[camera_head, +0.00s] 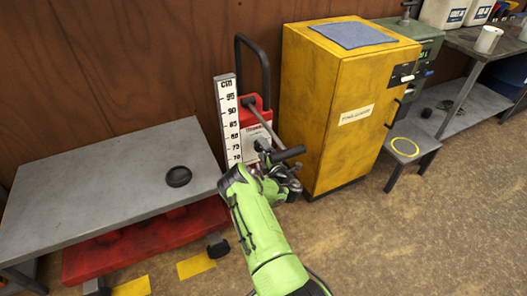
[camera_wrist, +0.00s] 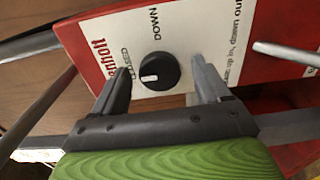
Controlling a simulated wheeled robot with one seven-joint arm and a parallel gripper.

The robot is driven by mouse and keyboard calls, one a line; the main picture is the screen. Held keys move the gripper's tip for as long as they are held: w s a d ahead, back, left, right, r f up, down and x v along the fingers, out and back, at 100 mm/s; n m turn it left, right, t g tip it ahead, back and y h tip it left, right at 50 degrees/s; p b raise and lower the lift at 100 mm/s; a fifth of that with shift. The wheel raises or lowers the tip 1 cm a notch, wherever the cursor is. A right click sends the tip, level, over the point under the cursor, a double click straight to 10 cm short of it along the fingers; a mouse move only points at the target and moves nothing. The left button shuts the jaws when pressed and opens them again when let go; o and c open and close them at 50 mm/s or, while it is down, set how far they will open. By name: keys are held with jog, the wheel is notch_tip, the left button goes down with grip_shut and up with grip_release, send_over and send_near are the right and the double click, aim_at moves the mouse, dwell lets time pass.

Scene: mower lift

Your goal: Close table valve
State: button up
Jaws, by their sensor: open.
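The valve is a round black knob (camera_wrist: 158,71) on the white label of a red lift unit (camera_wrist: 85,35). A white mark shows on the knob's left part. My gripper (camera_wrist: 162,76) is open, with one finger on each side of the knob. Gaps show between the knob and both fingers; depth is hard to judge. In the head view my gripper (camera_head: 272,168) is in front of the red unit (camera_head: 252,110) and hides the knob.
A white height scale (camera_head: 228,115) stands left of the unit, with a black handle (camera_head: 266,70) behind. A grey lift table (camera_head: 100,185) carrying a black disc (camera_head: 178,176) is at left. A yellow cabinet (camera_head: 330,110) is close on the right. A silver lever (camera_wrist: 285,52) sticks out beside the knob.

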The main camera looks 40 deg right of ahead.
jog(key=p+v, duration=1.5)
jog(key=p, duration=0.1)
jog(key=shift+s+p, duration=0.3)
jog(key=shift+s, duration=0.05)
jog(key=shift+a, duration=0.15)
